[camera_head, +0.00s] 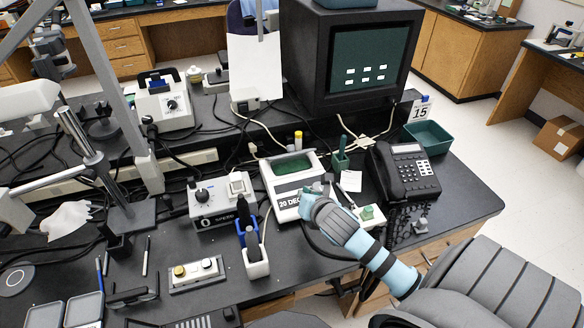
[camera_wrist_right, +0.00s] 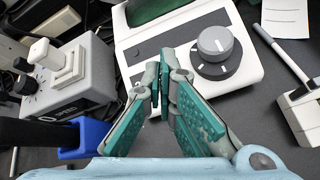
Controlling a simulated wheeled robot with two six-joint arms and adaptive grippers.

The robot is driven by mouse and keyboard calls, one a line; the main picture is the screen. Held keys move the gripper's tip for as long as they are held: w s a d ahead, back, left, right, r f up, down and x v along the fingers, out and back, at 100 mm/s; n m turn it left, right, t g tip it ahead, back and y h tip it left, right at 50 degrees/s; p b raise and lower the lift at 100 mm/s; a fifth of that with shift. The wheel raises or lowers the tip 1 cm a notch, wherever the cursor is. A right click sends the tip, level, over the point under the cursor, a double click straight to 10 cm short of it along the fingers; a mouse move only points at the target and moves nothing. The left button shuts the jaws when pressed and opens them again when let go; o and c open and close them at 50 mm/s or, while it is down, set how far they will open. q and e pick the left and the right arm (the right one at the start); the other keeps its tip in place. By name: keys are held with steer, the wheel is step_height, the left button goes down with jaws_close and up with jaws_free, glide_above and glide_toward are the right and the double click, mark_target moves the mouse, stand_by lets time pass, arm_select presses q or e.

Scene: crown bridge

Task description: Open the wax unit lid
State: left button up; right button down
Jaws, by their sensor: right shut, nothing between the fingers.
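My right gripper (camera_head: 314,197) is shut and empty, to the right of this box, at the front of a white unit with a green window (camera_head: 293,166). In the wrist view its fingertips (camera_wrist_right: 164,85) are together beside that unit's dial (camera_wrist_right: 213,50). My left gripper is not in view.
A blue and black handpiece (camera_head: 245,225) stands in a white holder in front of the grey box. A telephone (camera_head: 404,172) and a monitor (camera_head: 350,55) stand right and behind. Cables run across the bench.

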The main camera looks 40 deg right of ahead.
mark_target(293, 177)
steer(key=w+d+n+b, duration=0.1)
steer(key=w, duration=0.3)
steer(key=w+d+f+n+t+b, duration=0.1)
steer(key=w+d+n, duration=0.1)
steer(key=w, duration=0.1)
steer(key=w+d+n+b, duration=0.1)
steer(key=w+d, duration=0.1)
steer(key=w, duration=0.2)
steer(key=shift+w+f+n, duration=0.25)
steer(key=shift+w+n, duration=0.05)
steer(key=shift+n, duration=0.1)
steer(key=shift+r, duration=0.1)
